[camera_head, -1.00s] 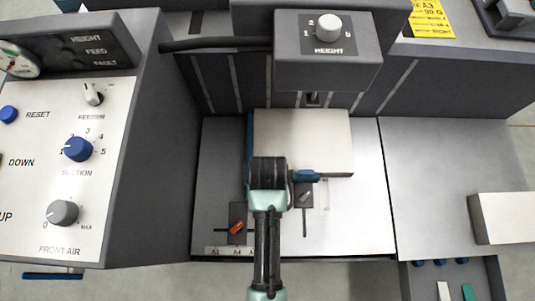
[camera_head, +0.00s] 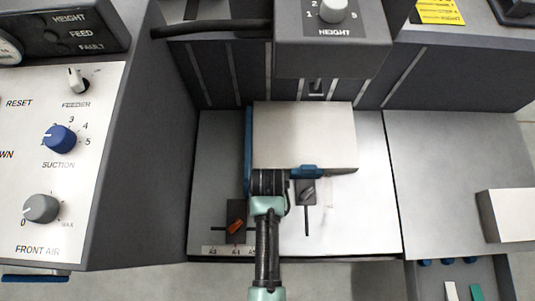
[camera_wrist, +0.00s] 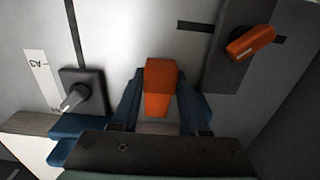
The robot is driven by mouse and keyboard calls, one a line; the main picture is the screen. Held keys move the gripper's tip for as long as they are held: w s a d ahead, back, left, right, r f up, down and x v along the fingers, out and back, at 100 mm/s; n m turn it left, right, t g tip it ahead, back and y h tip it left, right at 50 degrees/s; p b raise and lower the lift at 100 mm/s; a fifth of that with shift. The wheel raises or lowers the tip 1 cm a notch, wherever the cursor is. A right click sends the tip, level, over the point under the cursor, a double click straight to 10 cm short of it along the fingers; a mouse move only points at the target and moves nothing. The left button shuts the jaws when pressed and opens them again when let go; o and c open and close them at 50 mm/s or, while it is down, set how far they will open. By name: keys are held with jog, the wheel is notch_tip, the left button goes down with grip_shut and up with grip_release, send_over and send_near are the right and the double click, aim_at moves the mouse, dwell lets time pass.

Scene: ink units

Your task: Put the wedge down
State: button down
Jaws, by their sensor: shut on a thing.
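The orange wedge (camera_wrist: 160,76) shows in the wrist view, between the two dark blue fingers of my gripper (camera_wrist: 161,104). The gripper is shut on it. In the head view my gripper (camera_head: 269,182) is over the feed table (camera_head: 350,215), at the near left corner of the pale paper stack (camera_head: 305,135). The wedge and fingertips are hidden there by my arm. I cannot tell whether the wedge touches the table.
A blue side guide (camera_head: 248,150) stands along the stack's left edge. An orange knob (camera_head: 236,226) and a grey knob (camera_head: 307,193) sit on dark blocks near the gripper. The plate right of the stack (camera_head: 435,150) is largely clear. An open drawer (camera_head: 460,275) is at lower right.

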jog(key=shift+f, duration=0.15)
jog(key=shift+c, duration=2)
grip_release()
notch_tip(320, 180, up, 12)
jog(key=p, duration=0.4)
jog(key=shift+r, duration=0.2)
